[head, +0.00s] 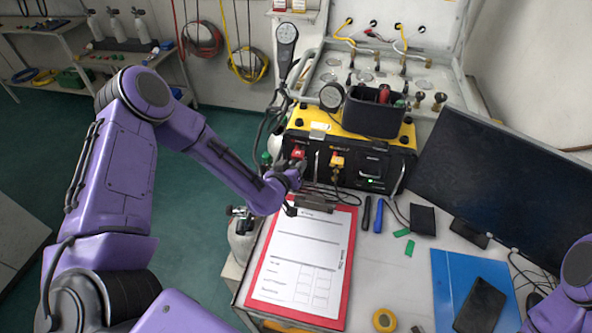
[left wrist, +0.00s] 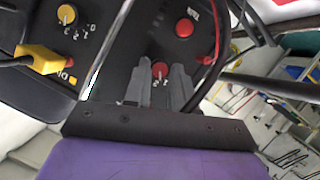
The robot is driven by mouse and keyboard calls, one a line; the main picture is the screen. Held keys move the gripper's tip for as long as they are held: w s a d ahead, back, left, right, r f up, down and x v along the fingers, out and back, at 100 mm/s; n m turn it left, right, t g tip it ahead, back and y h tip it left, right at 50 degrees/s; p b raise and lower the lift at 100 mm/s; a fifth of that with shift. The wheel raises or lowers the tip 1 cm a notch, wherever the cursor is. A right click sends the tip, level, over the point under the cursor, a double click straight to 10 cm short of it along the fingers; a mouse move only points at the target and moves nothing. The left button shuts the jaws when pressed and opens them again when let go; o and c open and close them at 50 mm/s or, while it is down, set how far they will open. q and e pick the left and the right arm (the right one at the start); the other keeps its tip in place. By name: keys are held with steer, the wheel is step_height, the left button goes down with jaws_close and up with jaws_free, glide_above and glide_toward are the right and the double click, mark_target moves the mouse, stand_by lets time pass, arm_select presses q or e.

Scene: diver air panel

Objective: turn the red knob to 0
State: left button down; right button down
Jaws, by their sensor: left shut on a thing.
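The red knob (left wrist: 160,70) sits on a black panel in the left wrist view, with small white digits printed beside it. My left gripper (left wrist: 161,78) has its two grey fingers on either side of the knob and is shut on it. In the head view my left gripper (head: 292,169) is at the left part of the front of the black and yellow air panel (head: 318,147) and hides the knob there. The knob's exact pointing is hard to tell. My right gripper is out of view.
A red button (left wrist: 184,28) and a yellow knob (left wrist: 67,14) are near the red knob. A yellow plug (left wrist: 40,59) with a black cable is at the left. A clipboard (head: 350,245) lies before the panel; a monitor (head: 500,175) stands at the right.

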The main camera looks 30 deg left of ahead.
arm_select(q)
steer(key=n+h+b, duration=0.1)
steer(key=n+b, duration=0.1)
steer(key=b, duration=0.1)
steer(key=n+t+h+b, duration=0.1)
steer(key=n+b, duration=0.1)
steer(key=b, duration=0.1)
steer(key=f+n+t+h+b, duration=0.1)
steer(key=n+b, duration=0.1)
steer(key=shift+a+b, duration=0.3)
steer(key=shift+b, duration=0.1)
steer(key=shift+n+t+b, duration=0.7)
steer(key=shift+n+b, duration=0.7)
steer(key=shift+b, duration=0.35)
steer(key=shift+r, duration=0.1)
steer(key=c, duration=0.9)
jaws_free()
steer(key=shift+s, duration=0.1)
steer(key=shift+s+a+r+p, duration=0.1)
steer(key=shift+s+a+p, duration=0.2)
steer(key=shift+s, duration=1.45)
steer(key=shift+s+a+p, duration=0.25)
steer(key=shift+s, duration=1.45)
steer(key=shift+s+a+r+p, duration=0.1)
steer(key=shift+s+a+p, duration=0.2)
steer(key=shift+s, duration=1.45)
